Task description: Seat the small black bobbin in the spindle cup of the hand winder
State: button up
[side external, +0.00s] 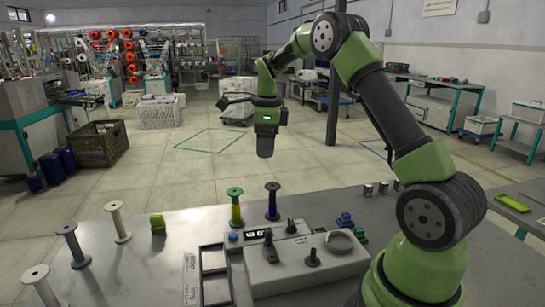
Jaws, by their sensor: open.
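My gripper (265,145) hangs pointing down, high above the far side of the grey table (140,275). It is open, with nothing seen in it; its fingers look small and dark. The hand winder (275,278) is a light grey box at the front middle, with a round ring-shaped cup (339,243) at its back right. A small black upright piece (311,258) stands on its top. A dark spool with blue at its base (272,201) stands behind the winder, below my gripper. I cannot tell for certain which black piece is the small bobbin.
A green and yellow spool (236,208) stands left of the dark one. A display box (258,236) adjoins the winder. Empty frames (214,262) lie left of it. Grey (73,246) and cream (119,223) spools stand further left. Blue pieces (345,220) lie behind the cup.

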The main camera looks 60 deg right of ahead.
aim_at(272, 185)
jog(key=d+f+m, duration=0.2)
jog(key=f, duration=0.1)
jog(key=d+f+m+g, duration=0.1)
jog(key=f, duration=0.1)
jog(key=shift+d+f+m, duration=0.1)
jog(key=shift+d+m, duration=0.25)
jog(key=shift+m, duration=0.05)
jog(key=shift+f, duration=3.65)
jog(key=c, duration=0.6)
jog(key=shift+r, duration=2.55)
